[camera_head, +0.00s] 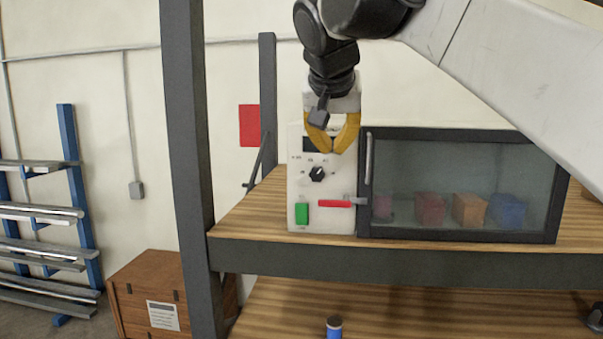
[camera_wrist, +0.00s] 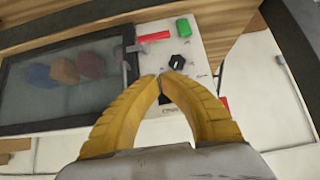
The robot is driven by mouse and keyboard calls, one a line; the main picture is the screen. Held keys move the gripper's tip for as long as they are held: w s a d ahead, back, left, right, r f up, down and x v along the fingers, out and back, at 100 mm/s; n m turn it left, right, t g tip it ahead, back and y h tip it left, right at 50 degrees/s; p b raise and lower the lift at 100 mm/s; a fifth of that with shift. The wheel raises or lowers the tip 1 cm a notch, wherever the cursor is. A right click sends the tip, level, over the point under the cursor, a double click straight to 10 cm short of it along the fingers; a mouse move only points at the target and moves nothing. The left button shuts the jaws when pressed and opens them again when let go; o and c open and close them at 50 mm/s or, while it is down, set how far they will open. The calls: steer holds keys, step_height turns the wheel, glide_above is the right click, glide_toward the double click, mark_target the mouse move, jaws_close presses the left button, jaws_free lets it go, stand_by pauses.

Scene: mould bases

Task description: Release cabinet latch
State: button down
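The cabinet is a dark-framed box with a glass door (camera_head: 455,160) on the wooden shelf. A white control panel (camera_head: 296,176) adjoins its left side. The red latch handle (camera_head: 334,204) lies horizontal low on the panel, its metal end reaching the door frame; it also shows in the wrist view (camera_wrist: 154,37). A vertical metal door handle (camera_head: 368,160) stands at the door's left edge. My gripper (camera_head: 335,148) has yellow fingers, in front of the panel's upper part, above the latch. In the wrist view its fingertips (camera_wrist: 160,77) are nearly together with nothing visibly between them.
The panel carries a black knob (camera_head: 317,174) and a green switch (camera_head: 302,213). Behind the glass sit several blocks, including an orange one (camera_head: 469,208) and a blue one (camera_head: 508,210). A dark shelf post (camera_head: 188,150) stands left. A blue-sided cylinder (camera_head: 334,328) stands on the lower shelf.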

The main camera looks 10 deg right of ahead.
stand_by(0.3)
steer(key=p, duration=0.1)
glide_above(332, 201)
step_height(332, 201, down, 7)
steer(key=shift+r, duration=0.2)
steer(key=f, duration=0.2)
steer(key=shift+w+d+f+p, duration=0.1)
steer(key=shift+w+f+p, duration=0.15)
steer(key=shift+f+p, duration=0.15)
steer(key=shift+s+f, duration=0.2)
steer(key=shift+f, duration=0.4)
steer(key=shift+w+f, duration=0.1)
steer(key=shift+f, duration=0.15)
